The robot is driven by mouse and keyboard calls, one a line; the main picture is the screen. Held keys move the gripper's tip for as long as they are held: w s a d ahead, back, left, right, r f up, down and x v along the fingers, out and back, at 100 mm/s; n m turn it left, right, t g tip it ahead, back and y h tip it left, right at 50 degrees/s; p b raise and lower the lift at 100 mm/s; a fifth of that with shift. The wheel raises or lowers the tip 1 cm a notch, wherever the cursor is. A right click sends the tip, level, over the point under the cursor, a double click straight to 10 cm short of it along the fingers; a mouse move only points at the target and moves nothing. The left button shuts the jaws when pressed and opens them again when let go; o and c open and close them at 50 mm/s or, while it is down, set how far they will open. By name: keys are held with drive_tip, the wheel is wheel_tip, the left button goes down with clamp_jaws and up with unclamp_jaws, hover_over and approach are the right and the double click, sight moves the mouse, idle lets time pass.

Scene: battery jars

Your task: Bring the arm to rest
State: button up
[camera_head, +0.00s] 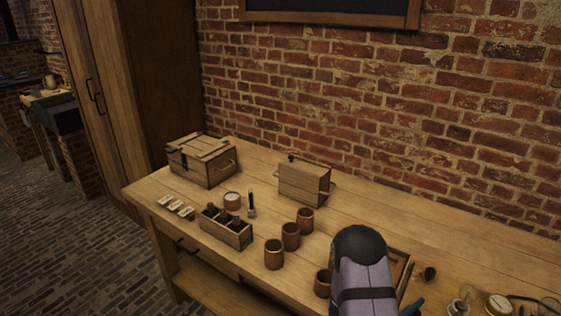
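A link of my arm, lilac-grey with a black cap and band, rises at the lower right of the head view. My gripper is not in view, so I cannot see its fingers or whether it holds anything. Brown wooden jars stand upright on the bench: one at the front (274,255), one in the middle (291,236) and one behind (305,221). Another jar (323,284) is partly hidden by my arm. A wooden divided box (232,237) with dark items in it stands left of the jars.
The wooden bench (390,215) runs along a brick wall. A lidded chest (201,160), a wooden box (304,184), a white-topped pot (232,201) and small pale pieces (176,207) stand on it. A tray (400,268) is partly behind my arm. Bench behind it is clear.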

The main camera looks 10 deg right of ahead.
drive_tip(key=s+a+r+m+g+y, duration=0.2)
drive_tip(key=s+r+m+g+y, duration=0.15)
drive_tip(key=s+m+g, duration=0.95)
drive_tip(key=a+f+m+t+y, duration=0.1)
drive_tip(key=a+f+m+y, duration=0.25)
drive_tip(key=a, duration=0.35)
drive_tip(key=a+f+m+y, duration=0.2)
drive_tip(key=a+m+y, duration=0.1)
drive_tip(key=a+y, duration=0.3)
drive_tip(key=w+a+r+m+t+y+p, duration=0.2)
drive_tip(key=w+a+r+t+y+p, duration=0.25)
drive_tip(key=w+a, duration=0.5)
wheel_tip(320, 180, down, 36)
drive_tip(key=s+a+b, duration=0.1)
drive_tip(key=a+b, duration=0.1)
drive_tip(key=b, duration=3.4)
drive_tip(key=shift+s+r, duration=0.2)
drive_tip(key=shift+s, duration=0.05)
